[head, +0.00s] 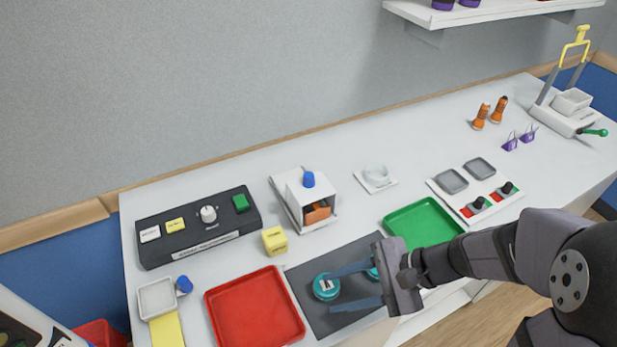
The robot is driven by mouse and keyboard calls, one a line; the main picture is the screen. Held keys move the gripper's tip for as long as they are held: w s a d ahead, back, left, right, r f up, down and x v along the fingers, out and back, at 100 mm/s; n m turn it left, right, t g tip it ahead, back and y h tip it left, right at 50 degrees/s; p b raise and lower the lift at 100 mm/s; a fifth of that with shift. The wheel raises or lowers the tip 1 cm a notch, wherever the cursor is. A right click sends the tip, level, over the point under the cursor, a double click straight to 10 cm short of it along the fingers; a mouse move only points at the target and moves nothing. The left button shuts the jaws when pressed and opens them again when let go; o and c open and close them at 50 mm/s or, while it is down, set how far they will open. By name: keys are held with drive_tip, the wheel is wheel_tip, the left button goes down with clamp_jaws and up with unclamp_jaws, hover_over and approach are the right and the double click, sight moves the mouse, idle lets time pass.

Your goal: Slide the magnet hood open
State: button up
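The magnet hood (297,187) is a white box with a blue knob (308,179) on top. It stands on a white base near the middle of the table. An orange and dark object (317,211) shows in the opening at its front right; most of the inside is hidden. My gripper (328,292) is open, its two fingers spread and pointing left over the dark grey mat, in front of the hood and apart from it. A teal disc (326,287) with a marking lies at the fingertips; I cannot tell whether they touch it.
A yellow cube (275,240) stands just left of the hood's front. A black control panel (198,226) lies further left. A red tray (254,308), the dark mat (308,272) and a green tray (423,224) lie in front. A white cup (376,174) stands to the right.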

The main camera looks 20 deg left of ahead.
drive_tip(key=w+a+m+y, duration=0.1)
drive_tip(key=w+a+r+m+y, duration=0.1)
drive_tip(key=a, duration=0.1)
drive_tip(key=w+a+r+m+t+y, duration=0.1)
drive_tip(key=w, duration=0.1)
drive_tip(key=shift+a, duration=0.35)
drive_tip(key=w+a+r+m+t+y, duration=0.2)
drive_tip(key=w+a+m+t, duration=0.1)
drive_tip(key=w+m, duration=0.15)
drive_tip(key=m+t+y, duration=0.1)
drive_tip(key=m+t, duration=0.5)
approach(312, 178)
drive_tip(key=x, duration=0.4)
drive_tip(key=shift+f+b, duration=0.25)
drive_tip(key=shift+b, duration=0.15)
drive_tip(key=shift+n, duration=0.25)
drive_tip(key=shift+p+x, duration=1.05)
drive_tip(key=shift+x, duration=1.6)
drive_tip(key=shift+p+x, duration=0.3)
drive_tip(key=shift+x, duration=0.7)
drive_tip(key=shift+r, duration=0.15)
drive_tip(key=shift+c, duration=0.6)
